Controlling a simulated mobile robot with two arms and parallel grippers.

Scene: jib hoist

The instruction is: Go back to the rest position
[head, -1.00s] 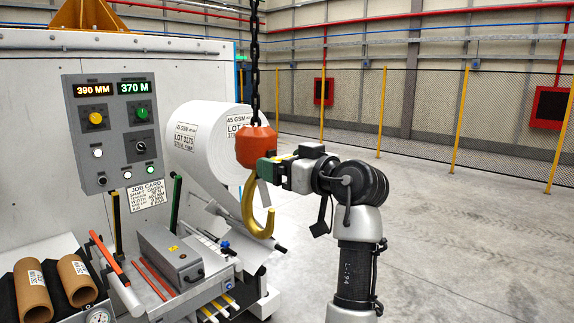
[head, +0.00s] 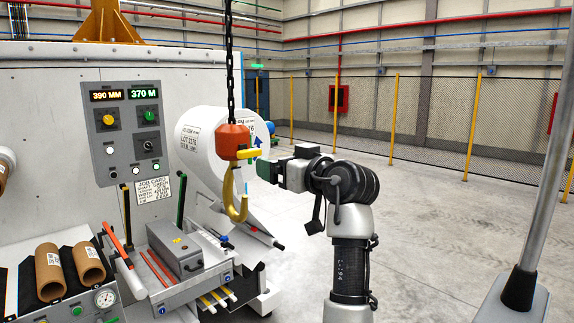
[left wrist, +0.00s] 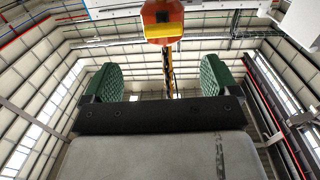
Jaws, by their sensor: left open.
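The orange hoist block (head: 232,141) hangs on a black chain (head: 229,60), with a yellow hook (head: 240,208) below it and a short yellow handle (head: 247,154) on its right side. My left gripper (head: 266,171) is just right of the block and handle, apart from them. In the left wrist view, its two green-padded fingers (left wrist: 158,80) are wide apart with nothing between them. The orange block (left wrist: 160,15) and yellow handle (left wrist: 163,40) show beyond the fingertips at the top. My right gripper is not in view.
A large white paper roll (head: 205,140) is behind the block. The control panel (head: 127,130) and a grey box (head: 188,252) are on the machine at left. A grey post (head: 545,160) stands at the right. The floor (head: 430,230) between is clear.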

